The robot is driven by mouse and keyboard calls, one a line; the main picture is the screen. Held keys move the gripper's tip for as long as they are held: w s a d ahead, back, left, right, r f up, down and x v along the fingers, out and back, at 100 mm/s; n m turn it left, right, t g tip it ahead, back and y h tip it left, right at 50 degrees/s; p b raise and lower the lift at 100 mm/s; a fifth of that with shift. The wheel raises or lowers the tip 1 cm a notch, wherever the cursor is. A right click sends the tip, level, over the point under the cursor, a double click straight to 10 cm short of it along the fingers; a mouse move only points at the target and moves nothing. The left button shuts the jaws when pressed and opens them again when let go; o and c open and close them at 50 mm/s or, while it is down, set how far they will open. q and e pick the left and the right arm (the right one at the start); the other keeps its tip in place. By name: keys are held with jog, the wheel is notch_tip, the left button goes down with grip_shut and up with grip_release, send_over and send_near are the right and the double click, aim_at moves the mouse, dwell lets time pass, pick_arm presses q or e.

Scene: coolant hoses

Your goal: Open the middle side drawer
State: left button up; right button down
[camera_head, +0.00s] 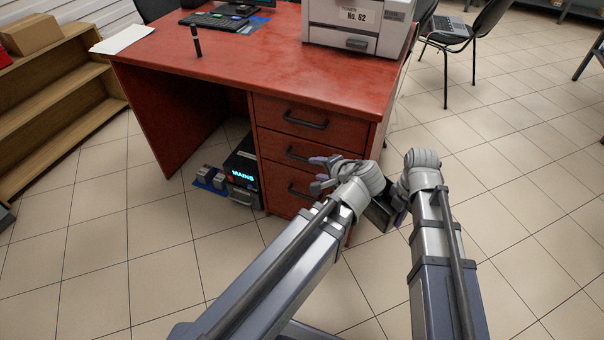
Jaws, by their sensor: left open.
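The red desk (240,65) has three stacked drawers on its right side, all shut. The middle drawer (270,144) has a dark bar handle (293,155); its right end is close to my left gripper in the picture. My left gripper (317,174) is open, its purple fingertips pointing left at the drawer fronts, between the middle and bottom handles. I cannot tell if it touches anything. It covers the right part of the lower drawers. My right gripper (388,212) hangs low at the desk's right front corner, partly hidden; its jaws are unclear.
The top drawer handle (306,120) and bottom drawer handle (300,191) stick out above and below. A printer (357,25) stands on the desk. A lit box marked MAINS (243,173) sits in the knee space. Tiled floor is free to the right; a chair (466,38) stands behind.

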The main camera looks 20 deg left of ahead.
pick_arm(q)
jog(key=w+a+f+m+t+y+b, duration=0.1)
jog(key=w+f+m+t+b, duration=0.1)
jog(key=f+b, duration=0.4)
jog(key=w+a+f+m+t+y+b, duration=0.1)
jog(key=f+b, duration=0.5)
jog(key=b, duration=0.9)
jog(key=w+m+t+y, duration=0.1)
jog(key=w+t, duration=0.1)
jog(key=w, duration=0.1)
jog(key=shift+a+f, duration=0.15)
jog(key=shift+a, duration=0.1)
pick_arm(e)
notch_tip(320, 180, down, 23)
pick_arm(q)
jog(key=shift+w, duration=0.2)
pick_arm(e)
jog(key=shift+a+r, duration=0.1)
